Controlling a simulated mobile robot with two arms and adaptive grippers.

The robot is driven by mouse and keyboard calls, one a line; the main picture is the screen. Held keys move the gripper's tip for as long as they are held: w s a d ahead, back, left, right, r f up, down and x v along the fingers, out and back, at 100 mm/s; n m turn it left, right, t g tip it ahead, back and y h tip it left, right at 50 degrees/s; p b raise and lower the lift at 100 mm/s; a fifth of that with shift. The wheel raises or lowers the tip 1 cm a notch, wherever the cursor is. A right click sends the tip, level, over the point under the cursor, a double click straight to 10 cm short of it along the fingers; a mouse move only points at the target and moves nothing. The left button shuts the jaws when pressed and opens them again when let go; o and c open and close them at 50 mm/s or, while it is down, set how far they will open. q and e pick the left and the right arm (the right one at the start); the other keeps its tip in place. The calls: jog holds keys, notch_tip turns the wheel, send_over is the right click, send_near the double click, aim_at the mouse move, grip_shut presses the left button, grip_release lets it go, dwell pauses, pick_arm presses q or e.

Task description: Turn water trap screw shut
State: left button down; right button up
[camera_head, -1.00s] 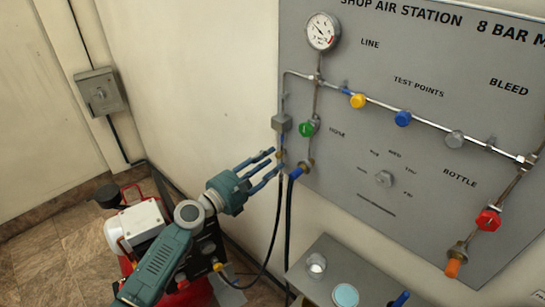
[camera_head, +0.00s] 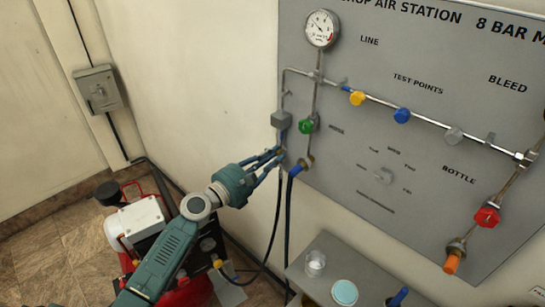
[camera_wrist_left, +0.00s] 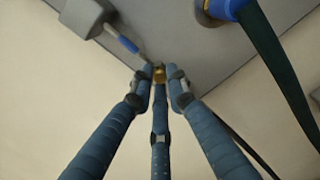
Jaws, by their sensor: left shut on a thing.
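The water trap (camera_head: 281,120) is a grey block on the left pipe of the panel, with a blue part below it. In the left wrist view the trap's grey block (camera_wrist_left: 85,16) is at upper left, and its blue part (camera_wrist_left: 128,44) points down to the brass screw (camera_wrist_left: 159,74). My left gripper (camera_head: 281,155) is at the trap's lower end. In the left wrist view its three fingers (camera_wrist_left: 160,78) are shut around the brass screw, which is partly hidden between the tips. My right gripper is not in view.
A green-handled valve (camera_head: 307,125) and a blue hose fitting (camera_head: 295,168) are close to the right of the fingers. A dark hose (camera_head: 288,220) hangs below. A grey shelf (camera_head: 322,252) is at lower right. A compressor (camera_head: 135,222) stands behind my arm.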

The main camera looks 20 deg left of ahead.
pick_arm(q)
jog(key=shift+f, duration=0.2)
jog(key=m+b, duration=0.9)
jog(key=m, duration=0.9)
jog(key=shift+a+m, duration=0.1)
jog(key=shift+m, duration=0.2)
jog(key=shift+r+m, duration=0.1)
jog(key=shift+m, duration=1.1)
jog(key=shift+r+m+b, duration=0.1)
jog(key=shift+m+b, duration=0.4)
jog(key=shift+m, duration=0.7)
jog(key=shift+r+m, duration=0.1)
jog(key=shift+m, duration=0.2)
jog(key=c, duration=1.7)
grip_release()
